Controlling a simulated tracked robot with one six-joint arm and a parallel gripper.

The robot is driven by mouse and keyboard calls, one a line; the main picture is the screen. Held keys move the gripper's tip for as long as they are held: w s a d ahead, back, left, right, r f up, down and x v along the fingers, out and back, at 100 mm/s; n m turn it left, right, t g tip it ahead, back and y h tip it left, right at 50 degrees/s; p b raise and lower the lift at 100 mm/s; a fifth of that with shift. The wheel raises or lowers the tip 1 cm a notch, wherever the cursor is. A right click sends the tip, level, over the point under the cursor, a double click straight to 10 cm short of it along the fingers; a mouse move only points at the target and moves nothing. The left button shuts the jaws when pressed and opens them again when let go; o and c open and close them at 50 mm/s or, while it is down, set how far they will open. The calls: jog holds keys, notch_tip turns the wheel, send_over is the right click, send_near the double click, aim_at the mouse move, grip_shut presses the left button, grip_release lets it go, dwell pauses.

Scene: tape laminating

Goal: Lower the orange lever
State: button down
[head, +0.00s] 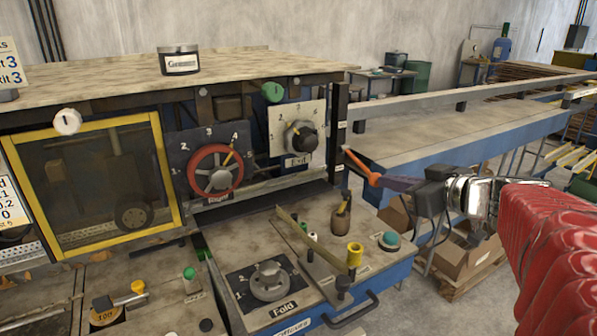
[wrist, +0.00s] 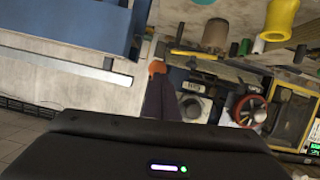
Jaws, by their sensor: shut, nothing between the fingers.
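The orange lever (head: 361,166) stands out from the right end of the machine's front in the head view, slanting down to the right. My gripper (head: 396,183), with purple fingers shut and empty, comes in from the right. Its tips overlap the lever's lower right end in the picture; I cannot tell whether they touch. In the wrist view an orange bit of the lever (wrist: 157,67) shows just past the purple fingers of my gripper (wrist: 159,88), and the rest of it is hidden.
Below are a Fold dial (head: 269,281), a long bar (head: 318,243) and a yellow knob (head: 355,252). A blue conveyor table (head: 470,135) runs behind the lever. Cardboard boxes (head: 465,258) lie below right.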

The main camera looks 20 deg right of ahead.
jog(key=s+d+f, duration=0.1)
jog(key=s+d, duration=0.1)
jog(key=s, duration=0.8)
jog(key=shift+s+f, duration=0.15)
jog(key=shift+s, duration=0.2)
jog(key=shift+d, duration=0.1)
